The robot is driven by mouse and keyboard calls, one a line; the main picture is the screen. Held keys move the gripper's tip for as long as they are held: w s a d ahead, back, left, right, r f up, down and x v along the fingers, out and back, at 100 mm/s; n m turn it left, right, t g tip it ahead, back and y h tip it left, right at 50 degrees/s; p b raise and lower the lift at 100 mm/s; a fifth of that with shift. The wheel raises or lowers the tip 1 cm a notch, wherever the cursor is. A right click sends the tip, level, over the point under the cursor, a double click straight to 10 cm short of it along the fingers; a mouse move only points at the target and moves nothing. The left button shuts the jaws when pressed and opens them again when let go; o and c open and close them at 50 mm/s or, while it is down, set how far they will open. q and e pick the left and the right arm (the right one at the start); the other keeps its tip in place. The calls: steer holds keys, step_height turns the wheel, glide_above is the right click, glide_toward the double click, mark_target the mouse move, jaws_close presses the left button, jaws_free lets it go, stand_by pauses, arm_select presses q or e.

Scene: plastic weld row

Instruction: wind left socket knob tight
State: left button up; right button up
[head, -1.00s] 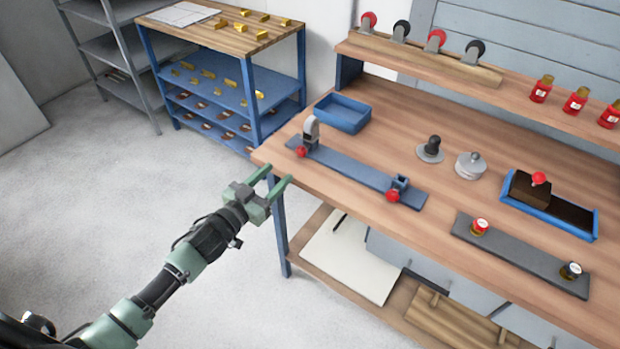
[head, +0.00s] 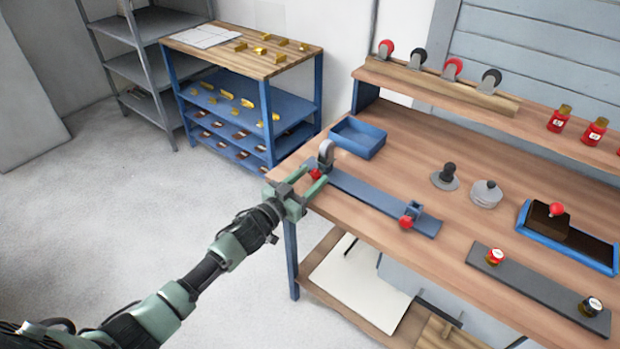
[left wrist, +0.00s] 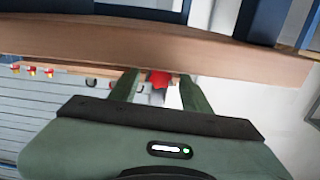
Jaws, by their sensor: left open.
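The blue fixture bar (head: 375,197) lies along the bench's front left. At its left end stands a grey socket (head: 326,154) with a red knob (head: 315,174). My left gripper (head: 313,181) is open at the bench's left corner, its fingertips close to this knob. In the left wrist view the red knob (left wrist: 160,78) shows between the two fingers (left wrist: 157,92); I cannot tell whether they touch it. A second red knob (head: 406,222) is on the blue socket at the bar's right end. My right gripper is not in view.
The wooden bench (head: 400,145) carries a blue tray (head: 358,138) behind the bar. A black-knobbed part (head: 447,174), a grey round part (head: 486,194) and a dark strip (head: 540,290) are to the right. Open floor (head: 120,230) lies left.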

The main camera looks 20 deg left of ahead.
arm_select(q)
jaws_close()
steer(key=shift+m, duration=0.3)
steer(key=shift+m, duration=2.9)
steer(key=shift+f, duration=0.1)
jaws_free()
steer(key=shift+s, duration=0.1)
